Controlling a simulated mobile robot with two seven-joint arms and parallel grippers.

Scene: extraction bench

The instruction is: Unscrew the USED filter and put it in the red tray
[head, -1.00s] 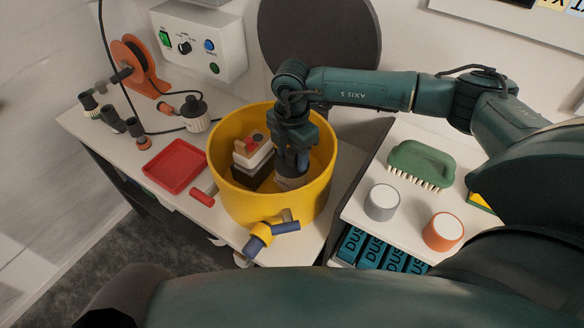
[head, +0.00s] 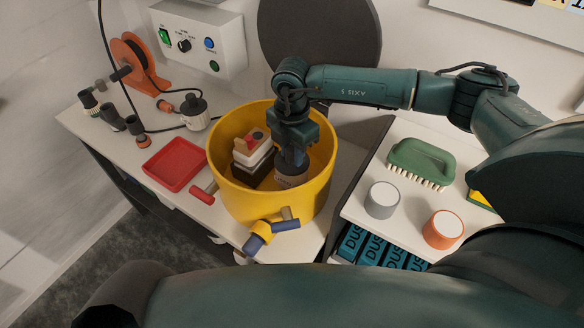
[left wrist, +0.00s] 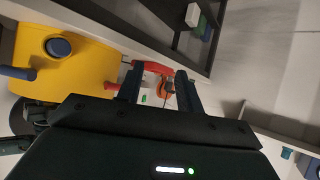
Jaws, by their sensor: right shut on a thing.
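The filter (head: 292,175) is a grey cylinder standing inside the yellow drum (head: 230,205), at the drum's right side; dark lettering on its side is too small to read. My right gripper (head: 294,158) reaches down into the drum and is shut on the filter's top, which its fingers partly hide. The red tray (head: 176,165) lies empty on the bench left of the drum; a piece of it also shows in the left wrist view (left wrist: 155,67). My left gripper (left wrist: 160,88) is open and empty in the left wrist view, outside the head view.
A stacked dark and white block with a red and tan top (head: 252,157) stands in the drum beside the filter. A grey-rimmed cylinder (head: 382,200), an orange-rimmed cylinder (head: 443,229) and a green brush (head: 420,162) occupy the right bench. Hose fittings (head: 112,116) stand at the left.

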